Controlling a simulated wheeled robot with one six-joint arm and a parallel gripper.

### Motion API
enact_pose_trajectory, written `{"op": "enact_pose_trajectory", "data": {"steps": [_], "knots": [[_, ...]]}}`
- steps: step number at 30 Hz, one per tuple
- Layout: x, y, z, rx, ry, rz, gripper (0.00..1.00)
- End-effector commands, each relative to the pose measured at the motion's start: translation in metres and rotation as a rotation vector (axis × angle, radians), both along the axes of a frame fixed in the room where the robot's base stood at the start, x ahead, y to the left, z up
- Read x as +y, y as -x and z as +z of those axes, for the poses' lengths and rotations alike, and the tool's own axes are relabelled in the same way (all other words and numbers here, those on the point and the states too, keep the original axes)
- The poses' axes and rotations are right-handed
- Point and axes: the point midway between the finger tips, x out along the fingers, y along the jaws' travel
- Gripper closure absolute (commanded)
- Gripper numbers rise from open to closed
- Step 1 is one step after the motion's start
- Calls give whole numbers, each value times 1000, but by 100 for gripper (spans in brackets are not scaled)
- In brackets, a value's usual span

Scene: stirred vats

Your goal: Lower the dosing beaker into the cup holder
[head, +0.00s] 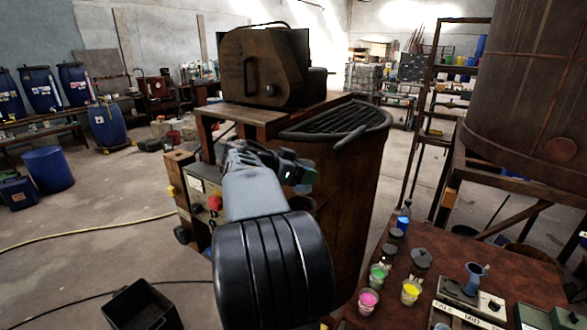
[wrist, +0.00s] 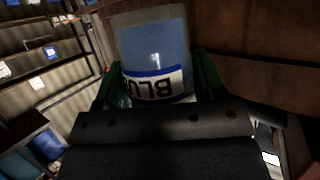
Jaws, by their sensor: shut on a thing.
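The dosing beaker (wrist: 155,45) is a clear cup with blue contents and a white label with dark, upside-down letters. In the wrist view it sits between the green fingers of my gripper (wrist: 155,82), which is shut on it. In the head view my gripper (head: 298,172) is beside the rusty vat's near side, below the grille, and a small patch of blue shows under it. A dark round rim (head: 302,203) lies just below, partly hidden by my arm. I cannot tell whether it is the cup holder, nor whether the beaker touches it.
The rusty vat (head: 345,205) has a black grille (head: 335,122) and a motor housing (head: 265,68) on top. A control box with a red button (head: 214,203) is left of my arm. A table (head: 500,265) with pink, green and yellow cups stands right. A black bin (head: 142,308) is lower left.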

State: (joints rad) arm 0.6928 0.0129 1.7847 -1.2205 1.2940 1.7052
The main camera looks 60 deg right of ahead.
Motion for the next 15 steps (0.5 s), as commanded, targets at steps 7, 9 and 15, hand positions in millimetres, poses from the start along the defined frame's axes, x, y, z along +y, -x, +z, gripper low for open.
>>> {"op": "enact_pose_trajectory", "data": {"steps": [7,9,15], "knots": [[2,-3,-17,2,-1,8,65],[2,-3,-22,1,-1,9,65],[2,-2,-32,2,-1,6,65]]}}
